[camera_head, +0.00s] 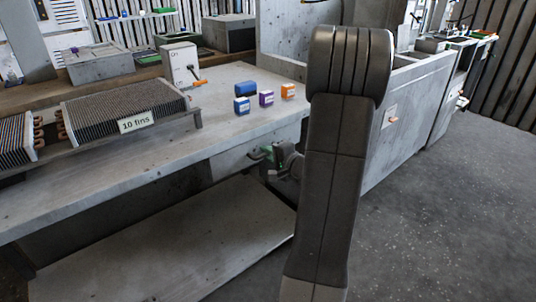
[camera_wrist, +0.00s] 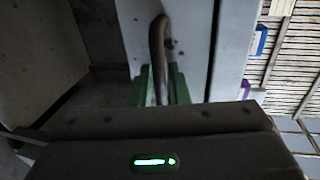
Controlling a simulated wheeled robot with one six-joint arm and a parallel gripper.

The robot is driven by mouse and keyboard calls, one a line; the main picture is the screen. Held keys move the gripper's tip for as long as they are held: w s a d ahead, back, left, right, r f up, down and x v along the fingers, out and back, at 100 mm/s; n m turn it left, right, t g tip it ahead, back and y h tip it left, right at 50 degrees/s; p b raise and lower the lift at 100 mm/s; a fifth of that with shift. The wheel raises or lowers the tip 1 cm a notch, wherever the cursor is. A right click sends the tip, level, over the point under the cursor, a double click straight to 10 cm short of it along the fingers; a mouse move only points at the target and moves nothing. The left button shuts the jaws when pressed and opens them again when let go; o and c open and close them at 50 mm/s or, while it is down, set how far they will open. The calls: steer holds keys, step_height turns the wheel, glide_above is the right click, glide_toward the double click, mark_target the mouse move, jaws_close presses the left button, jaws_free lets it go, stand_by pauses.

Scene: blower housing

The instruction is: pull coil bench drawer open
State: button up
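The coil bench (camera_head: 225,118) has a pale grey top, with a drawer (camera_head: 230,158) under its front edge. The drawer front looks about flush with the bench, though my arm covers part of that area. In the wrist view the drawer front (camera_wrist: 195,50) is a pale panel with a dark, curved bar handle (camera_wrist: 157,45). My gripper (camera_wrist: 160,88) has its green fingers on either side of this handle, close against it, and looks shut on it. In the head view my gripper (camera_head: 264,153) is at the drawer front, partly hidden behind my arm.
Finned coils (camera_head: 120,102), a switch box (camera_head: 180,62) and small blue, purple and orange blocks (camera_head: 266,98) sit on the bench top. A lower shelf (camera_head: 190,245) lies beneath. Open floor (camera_head: 430,210) is at the right.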

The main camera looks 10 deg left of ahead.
steer(key=shift+c, duration=0.2)
jaws_close()
steer(key=f+b+v, duration=0.2)
steer(key=b+v, duration=0.1)
steer(key=v, duration=0.9)
steer(key=f+b+v, duration=0.2)
steer(key=b+v, duration=0.1)
steer(key=v, duration=0.9)
steer(key=shift+s+d+f+b, duration=0.3)
steer(key=shift+s+d+b, duration=0.1)
steer(key=shift+d, duration=0.15)
steer(key=shift+o, duration=0.2)
jaws_free()
steer(key=shift+w, duration=0.1)
